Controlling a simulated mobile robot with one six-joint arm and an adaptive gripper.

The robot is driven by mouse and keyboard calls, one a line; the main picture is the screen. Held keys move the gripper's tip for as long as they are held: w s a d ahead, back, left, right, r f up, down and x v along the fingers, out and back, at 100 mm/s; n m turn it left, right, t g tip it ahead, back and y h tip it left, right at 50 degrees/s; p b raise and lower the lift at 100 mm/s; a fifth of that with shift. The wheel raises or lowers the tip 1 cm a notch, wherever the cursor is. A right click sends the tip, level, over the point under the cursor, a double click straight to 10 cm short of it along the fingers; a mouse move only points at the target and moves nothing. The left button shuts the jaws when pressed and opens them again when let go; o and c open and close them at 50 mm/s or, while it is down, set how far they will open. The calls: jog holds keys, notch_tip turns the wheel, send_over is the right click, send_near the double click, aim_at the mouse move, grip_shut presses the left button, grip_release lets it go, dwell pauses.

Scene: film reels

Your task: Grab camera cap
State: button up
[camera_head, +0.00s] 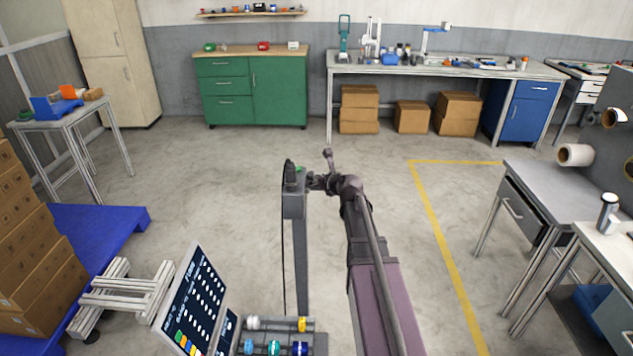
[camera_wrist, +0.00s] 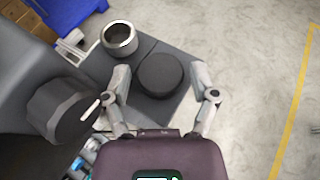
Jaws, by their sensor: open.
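The camera cap appears to be the dark round disc (camera_wrist: 160,76) in the wrist view. It lies on a small grey stand top (camera_wrist: 185,92). My gripper (camera_wrist: 160,70) is open, with one finger on each side of the disc. Gaps seem to show between the fingers and the disc, but I cannot tell the height difference. In the head view my gripper (camera_head: 318,182) is at the top of the narrow grey stand (camera_head: 293,207); the cap cannot be made out there.
A metal ring-shaped part (camera_wrist: 119,38) sits beside the disc on the stand. A dark faceted knob (camera_wrist: 62,108) is close to the left finger. A tilted screen panel (camera_head: 194,305) stands at lower left in the head view. Open floor (camera_head: 240,165) lies beyond the stand.

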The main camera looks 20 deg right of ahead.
dwell(0.3)
jog(key=c, duration=0.7)
jog(key=shift+r, duration=0.25)
